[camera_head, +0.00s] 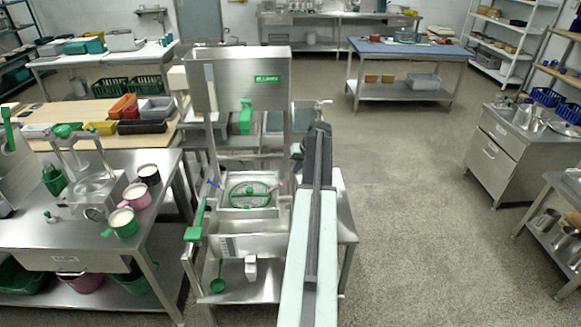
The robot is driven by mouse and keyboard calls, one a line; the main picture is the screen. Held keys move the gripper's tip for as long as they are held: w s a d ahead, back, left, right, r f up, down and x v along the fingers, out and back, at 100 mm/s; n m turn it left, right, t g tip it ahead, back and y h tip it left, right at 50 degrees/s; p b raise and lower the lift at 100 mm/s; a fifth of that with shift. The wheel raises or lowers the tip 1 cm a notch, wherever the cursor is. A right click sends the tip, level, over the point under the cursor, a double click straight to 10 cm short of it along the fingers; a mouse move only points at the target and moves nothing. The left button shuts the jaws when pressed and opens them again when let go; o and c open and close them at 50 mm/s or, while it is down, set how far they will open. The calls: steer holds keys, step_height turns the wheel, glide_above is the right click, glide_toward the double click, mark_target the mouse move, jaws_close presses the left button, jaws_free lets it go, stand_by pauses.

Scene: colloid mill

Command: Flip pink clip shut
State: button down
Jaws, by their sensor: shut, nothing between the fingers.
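The pink clip (279,186) is a small pink lever at the right edge of the steel mill's square tray. It looks raised at a slant, but it is too small to tell exactly. A green round grate (250,194) lies in the tray beside it. My arm reaches up the picture to the right of the mill. My gripper (318,132) is at its dark far end, shut and empty, apart from the clip and up and right of it in the picture. Its fingers are hard to make out.
A blue clip (214,184) is on the tray's left side. A steel hopper (238,82) with a green handle stands behind. A green lever (195,220) sticks up at left. A side table (110,235) holds several cups.

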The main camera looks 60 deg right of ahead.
steer(key=p+v, duration=0.2)
steer(key=v, duration=0.2)
steer(key=shift+s+r, duration=0.15)
steer(key=shift+r, duration=0.05)
